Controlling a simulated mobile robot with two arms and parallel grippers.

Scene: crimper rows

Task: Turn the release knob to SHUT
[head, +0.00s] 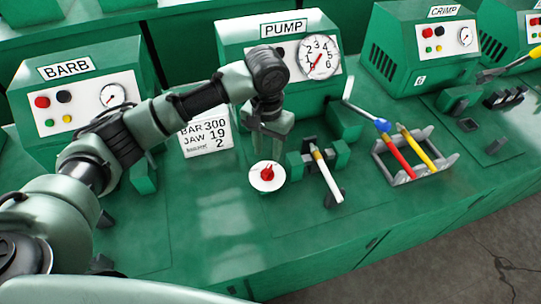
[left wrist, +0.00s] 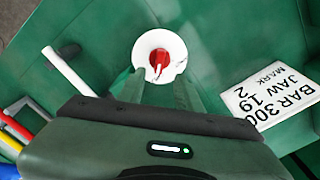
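The release knob (head: 267,173) is red and sits on a round white dial plate (head: 255,182) on the green bench in front of the PUMP unit. In the left wrist view the knob (left wrist: 160,57) lies just beyond the fingertips, with a pale mark on its lower side. The dial's lettering is too small to read. My left gripper (head: 268,152) points down above the knob. My right gripper is not in view.
Right of the knob is a white-handled lever (head: 328,176) in a green clamp. Further right a grey rack (head: 402,178) holds red and yellow-handled tools. A card (head: 207,133) reading BAR 300, JAW 19 stands left. The PUMP gauge (head: 319,59) is behind. Bench front is clear.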

